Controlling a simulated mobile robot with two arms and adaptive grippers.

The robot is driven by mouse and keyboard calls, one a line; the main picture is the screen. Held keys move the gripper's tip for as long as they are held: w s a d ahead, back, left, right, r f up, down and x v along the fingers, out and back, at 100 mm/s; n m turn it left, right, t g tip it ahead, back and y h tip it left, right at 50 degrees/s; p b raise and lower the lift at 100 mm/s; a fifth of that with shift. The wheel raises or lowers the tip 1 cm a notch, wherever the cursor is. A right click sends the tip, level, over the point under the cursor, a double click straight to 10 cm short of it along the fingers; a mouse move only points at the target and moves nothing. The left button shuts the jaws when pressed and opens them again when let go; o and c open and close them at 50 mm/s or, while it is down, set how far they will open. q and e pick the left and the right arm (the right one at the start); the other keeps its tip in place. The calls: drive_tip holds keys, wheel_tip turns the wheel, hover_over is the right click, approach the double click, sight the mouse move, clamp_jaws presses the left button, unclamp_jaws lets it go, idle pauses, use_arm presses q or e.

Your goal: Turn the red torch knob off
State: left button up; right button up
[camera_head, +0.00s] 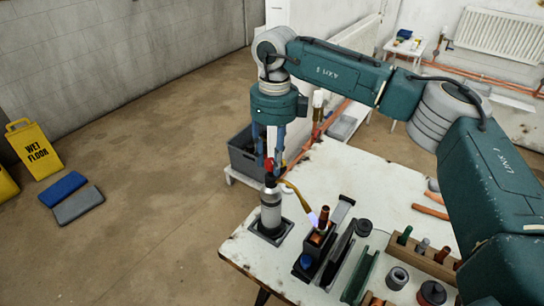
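The torch (271,212) is a grey cylinder standing upright in a dark square base near the table's left edge. Its red knob (268,164) is at the top. A brass-coloured tube slants from it down to the right, with a small bluish flame (313,218) at its tip. My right gripper (270,160) points down over the torch top, its blue fingers around or just above the red knob. The fingertips are small and partly hidden, so contact with the knob cannot be told. My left gripper is not in view.
The white table (262,258) holds a dark holder (316,250) with a copper piece by the flame, a wooden rack (420,258) and dark rings (397,278). A grey crate (246,156) stands behind. My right arm spans the upper right.

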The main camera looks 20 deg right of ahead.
clamp_jaws()
drive_tip(key=shift+m, duration=0.3)
drive_tip(key=shift+f+m+b, duration=0.1)
drive_tip(key=shift+m+b, duration=0.4)
drive_tip(key=shift+b, duration=0.15)
drive_tip(key=m+b, duration=0.3)
drive_tip(key=m, duration=0.2)
use_arm(q)
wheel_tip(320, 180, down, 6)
drive_tip(key=b, duration=0.2)
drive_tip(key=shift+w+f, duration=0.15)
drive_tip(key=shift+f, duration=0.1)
use_arm(e)
drive_tip(key=shift+a+m+t, duration=0.1)
drive_tip(key=shift+m+t, duration=0.2)
drive_tip(key=shift+m, duration=2.4)
